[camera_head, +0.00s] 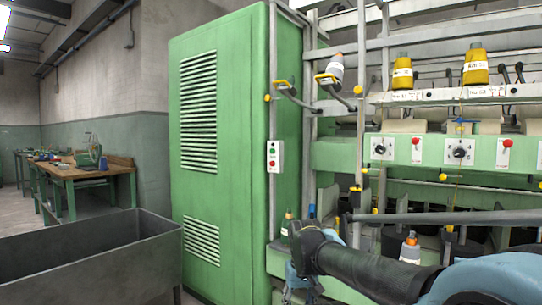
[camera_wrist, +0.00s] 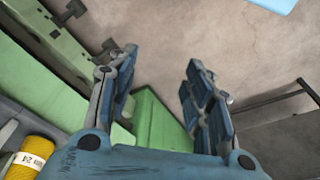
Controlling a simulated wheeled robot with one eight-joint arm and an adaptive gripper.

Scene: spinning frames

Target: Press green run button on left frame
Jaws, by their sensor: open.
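A small white control box (camera_head: 275,157) is fixed to the front edge of the tall green cabinet (camera_head: 225,120) in the head view. It carries a green button (camera_head: 272,151) above a red button (camera_head: 272,163). My gripper (camera_head: 298,287) is low in the head view, below the box and clear of it; its fingertips are hard to make out there. In the wrist view my gripper (camera_wrist: 162,60) is open with nothing between its blue fingers, over bare floor and beside green metalwork. The button box is not recognisable in the wrist view.
A dark metal bin (camera_head: 95,262) stands at lower left. The spinning frame's rails and a green panel (camera_head: 440,152) with knobs and red buttons lie to the right, with yellow bobbins (camera_head: 402,72) above. A workbench (camera_head: 78,172) stands far left. Bare floor (camera_wrist: 210,35) shows in the wrist view.

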